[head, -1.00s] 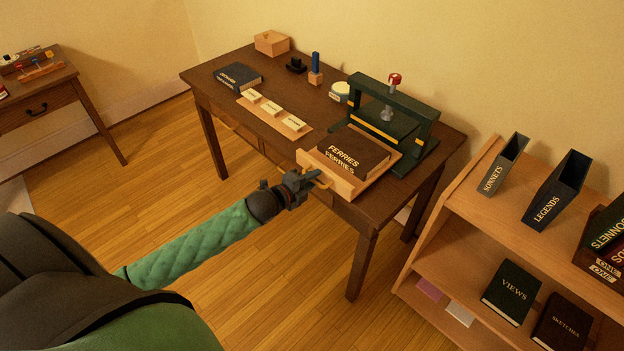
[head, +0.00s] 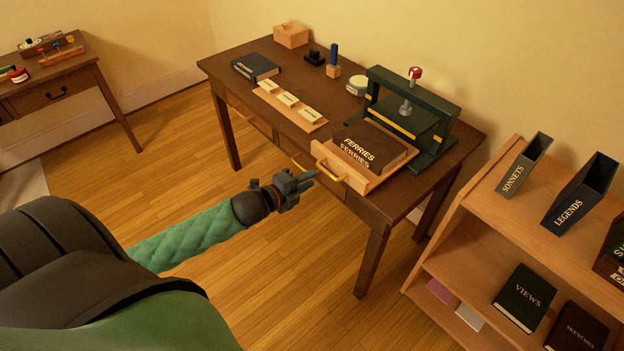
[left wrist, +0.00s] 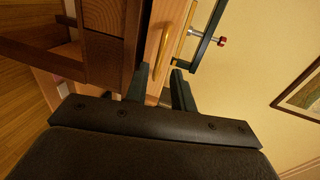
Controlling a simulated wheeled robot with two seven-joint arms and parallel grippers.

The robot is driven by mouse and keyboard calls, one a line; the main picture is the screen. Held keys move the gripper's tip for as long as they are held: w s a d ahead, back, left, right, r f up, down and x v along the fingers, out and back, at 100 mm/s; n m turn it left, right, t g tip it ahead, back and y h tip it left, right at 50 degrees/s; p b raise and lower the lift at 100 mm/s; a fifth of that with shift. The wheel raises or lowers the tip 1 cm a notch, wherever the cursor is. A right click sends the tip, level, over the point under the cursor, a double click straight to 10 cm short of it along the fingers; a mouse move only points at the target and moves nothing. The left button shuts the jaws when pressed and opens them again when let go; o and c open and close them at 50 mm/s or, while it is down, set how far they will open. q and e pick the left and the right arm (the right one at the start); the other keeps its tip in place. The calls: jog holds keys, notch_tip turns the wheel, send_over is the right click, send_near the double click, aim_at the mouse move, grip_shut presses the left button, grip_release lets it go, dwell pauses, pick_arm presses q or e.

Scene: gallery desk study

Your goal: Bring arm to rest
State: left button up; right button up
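My left arm reaches in from the left in the head view. Its gripper (head: 310,176) hangs in the air just in front of the desk (head: 225,62). In the left wrist view the two fingers (left wrist: 158,84) stand apart with nothing between them, so it is open and empty. Beyond the fingers is the brass handle (left wrist: 162,52), which also shows in the head view (head: 328,172) on the front of a pale wooden tray (head: 367,182). The gripper is apart from the handle. A dark book marked FERRIES (head: 372,143) lies on the tray. My right gripper is out of view.
A green press (head: 447,120) stands behind the tray. A dark book (head: 255,67), a strip with labelled blocks (head: 268,97) and a wooden box (head: 291,35) are on the desk. A shelf (head: 470,235) with books stands right.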

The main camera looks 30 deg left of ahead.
pick_arm(q)
jog(key=shift+s, duration=0.1)
dwell(0.6)
jog(key=s+a+f+n+g+y, duration=0.3)
jog(key=s+f+n+g+y, duration=0.1)
jog(key=f+n, duration=0.25)
jog(key=s+a+f+n+g+y, duration=0.35)
jog(key=f+n, duration=0.25)
jog(key=n, duration=0.2)
jog(key=s+d+f+n+g+h, duration=0.1)
jog(key=s+d+f, duration=0.3)
jog(key=s+d, duration=0.5)
jog(key=s+d+f+n+g+h, duration=0.2)
jog(key=s+d+f+n+g, duration=0.2)
jog(key=s+d, duration=0.6)
jog(key=d+f, duration=0.1)
jog(key=d, duration=0.2)
jog(key=shift+d+f+g, duration=0.2)
jog(key=shift+f+g, duration=0.1)
jog(key=shift+g, duration=0.05)
